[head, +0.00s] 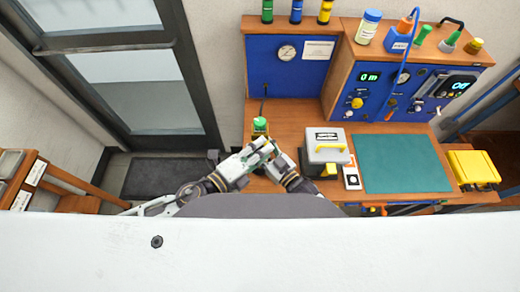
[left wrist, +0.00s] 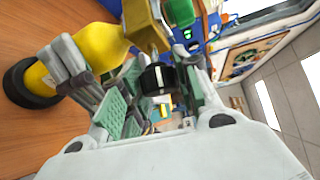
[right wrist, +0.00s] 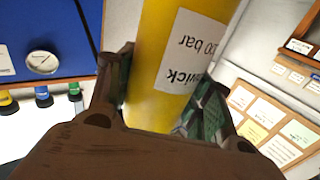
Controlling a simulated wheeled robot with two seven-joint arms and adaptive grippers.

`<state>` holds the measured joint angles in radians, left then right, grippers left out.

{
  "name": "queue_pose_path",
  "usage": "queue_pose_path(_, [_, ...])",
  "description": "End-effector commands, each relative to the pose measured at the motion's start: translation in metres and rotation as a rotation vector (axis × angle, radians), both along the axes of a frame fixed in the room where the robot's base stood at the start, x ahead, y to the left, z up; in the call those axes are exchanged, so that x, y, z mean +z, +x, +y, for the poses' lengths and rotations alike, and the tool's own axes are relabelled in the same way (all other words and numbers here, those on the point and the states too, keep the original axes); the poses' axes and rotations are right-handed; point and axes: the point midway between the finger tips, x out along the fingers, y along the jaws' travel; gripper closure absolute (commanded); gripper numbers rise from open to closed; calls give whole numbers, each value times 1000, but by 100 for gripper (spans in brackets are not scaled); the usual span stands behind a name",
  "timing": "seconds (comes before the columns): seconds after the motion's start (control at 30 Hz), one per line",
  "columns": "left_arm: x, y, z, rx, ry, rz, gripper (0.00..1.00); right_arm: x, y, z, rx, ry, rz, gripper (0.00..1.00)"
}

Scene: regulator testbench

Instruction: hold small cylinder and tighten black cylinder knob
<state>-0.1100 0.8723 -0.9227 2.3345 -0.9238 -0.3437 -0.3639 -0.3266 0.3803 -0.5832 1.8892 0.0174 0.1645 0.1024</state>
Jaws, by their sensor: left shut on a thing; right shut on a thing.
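A small yellow cylinder (left wrist: 98,42) with a black end and a brass valve (left wrist: 145,25) shows in the left wrist view. A black cylinder knob (left wrist: 158,79) sits at the valve, between the green-padded fingers of my left gripper (left wrist: 162,88), which is shut on it. In the right wrist view, my right gripper (right wrist: 165,85) is shut around the yellow cylinder (right wrist: 160,60), whose label reads upside down. In the head view, my left gripper (head: 264,148) and right gripper (head: 280,162) meet at the bench's front; the yellow cylinder cannot be made out there.
A green-topped item (head: 260,125) stands just beyond my grippers. A green mat (head: 402,163) lies farther right. The blue panel with gauges (head: 400,85) stands behind.

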Motion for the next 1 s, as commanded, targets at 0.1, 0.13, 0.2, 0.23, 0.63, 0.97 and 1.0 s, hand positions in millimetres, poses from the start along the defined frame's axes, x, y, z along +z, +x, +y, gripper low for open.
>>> queue_pose_path(0.1, [5,3,0,1,24,-12,92,-1,-1,0,2,-4,0,100])
queue_pose_path(0.13, [6,3,0,2,30,-12,92,-1,-1,0,2,-4,-1,100])
queue_pose_path(0.2, [6,3,0,1,44,-12,92,-1,-2,0,2,-4,-1,100])
queue_pose_path(0.23, [6,3,0,0,51,-13,92,-1,-2,0,2,-4,-1,100])
queue_pose_path(0.63, [6,3,-1,-1,139,-15,92,-2,-2,1,3,-7,-1,100])
queue_pose_path(0.97, [6,3,0,0,230,-16,92,-2,-2,1,3,-7,-1,100])
queue_pose_path(1.0, [6,3,-1,0,242,-16,92,-2,-2,1,3,-7,-1,100])
